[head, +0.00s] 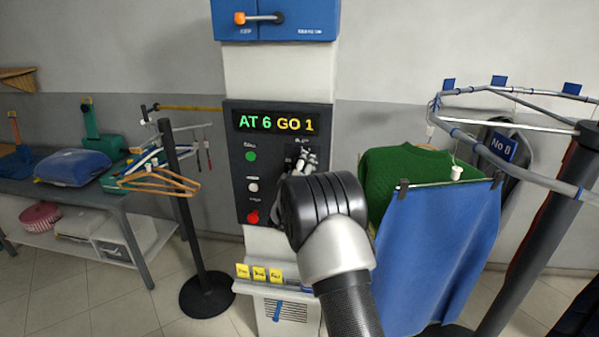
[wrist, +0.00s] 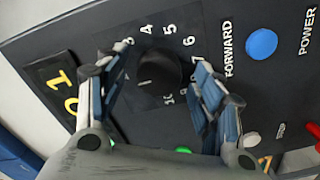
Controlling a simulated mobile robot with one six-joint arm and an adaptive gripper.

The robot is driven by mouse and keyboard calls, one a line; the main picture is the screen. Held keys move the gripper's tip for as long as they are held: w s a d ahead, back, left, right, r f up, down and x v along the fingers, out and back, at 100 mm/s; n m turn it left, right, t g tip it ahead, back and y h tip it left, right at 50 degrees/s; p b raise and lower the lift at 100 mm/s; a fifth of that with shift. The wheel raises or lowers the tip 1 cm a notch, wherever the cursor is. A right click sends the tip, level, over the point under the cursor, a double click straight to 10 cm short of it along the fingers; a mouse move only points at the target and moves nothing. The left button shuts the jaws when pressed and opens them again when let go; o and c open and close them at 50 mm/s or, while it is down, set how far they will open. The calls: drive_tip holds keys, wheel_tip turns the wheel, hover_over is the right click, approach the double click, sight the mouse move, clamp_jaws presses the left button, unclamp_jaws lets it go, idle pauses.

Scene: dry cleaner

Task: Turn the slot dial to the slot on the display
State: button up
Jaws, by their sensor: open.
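The black control panel (head: 245,180) carries a display (head: 275,122) reading "AT 6 GO 1". The slot dial is a round black knob (wrist: 160,75) in the wrist view, ringed by white numbers; 3 to 7 and 10 are legible. A small pale mark shows on the knob's left part; I cannot tell which number it points to. My gripper (wrist: 163,66) is open, one finger on each side of the knob. Contact cannot be made out. In the head view my gripper (head: 302,160) covers most of the dial.
Green (head: 251,156), white (head: 252,186) and red (head: 252,217) buttons sit left of the dial. A blue button (wrist: 262,43) is beside "FORWARD" in the wrist view. A rail with a green sweater (head: 405,165) and blue cloth (head: 435,250) stands close on the right.

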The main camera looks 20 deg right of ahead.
drive_tip(key=v, duration=1.2)
drive_tip(key=s+a+r+m+g+y+b, duration=0.1)
drive_tip(key=s+a+r+g+y+b, duration=0.1)
drive_tip(key=s+a+y, duration=0.4)
drive_tip(key=s+a+r+m+g+y+b, duration=0.1)
drive_tip(key=s+a+r+y+b, duration=0.15)
drive_tip(key=s+a, duration=0.55)
drive_tip(key=s+f+m+g+b, duration=0.1)
drive_tip(key=s+f+g, duration=0.1)
drive_tip(key=s, duration=0.8)
drive_tip(key=s+a+f+m+g+y+b, duration=0.1)
drive_tip(key=s+f+g, duration=0.2)
drive_tip(key=s, duration=0.7)
drive_tip(key=s+a+f+m+g+b, duration=0.1)
drive_tip(key=s+f, duration=0.3)
drive_tip(key=s, duration=0.6)
drive_tip(key=shift+g+b, duration=0.3)
drive_tip(key=shift+g, duration=0.4)
